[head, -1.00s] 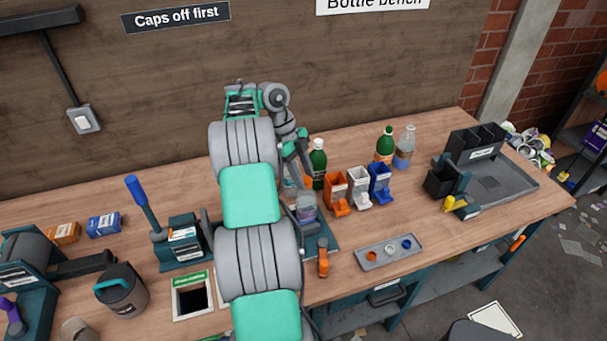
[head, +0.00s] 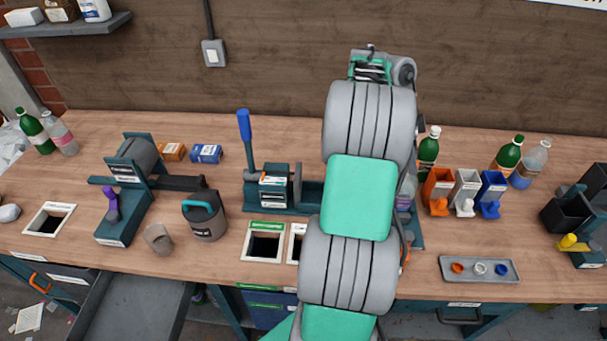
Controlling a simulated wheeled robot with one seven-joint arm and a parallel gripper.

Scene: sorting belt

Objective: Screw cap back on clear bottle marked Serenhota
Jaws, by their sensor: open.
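A clear bottle with a purple label (head: 404,201) stands in the teal fixture (head: 418,238), mostly hidden behind my arm. Its top cannot be seen. Another clear bottle, with a blue label (head: 529,168), stands at the back right, and a clear one with a pink label (head: 61,136) stands at far left. No name on any bottle is readable. Orange (head: 457,268), white (head: 481,268) and blue (head: 501,269) caps lie apart in a grey tray (head: 468,278) at the front right. My arm covers the middle of the bench and hides my gripper.
Green bottles stand behind (head: 428,154) and beside (head: 507,158) the orange, white and blue dispensers (head: 466,190). A blue-handled press (head: 273,188) stands left of my arm. Bench openings (head: 264,245) lie in front. A grey canister (head: 204,219) and a crank device (head: 128,195) stand farther left.

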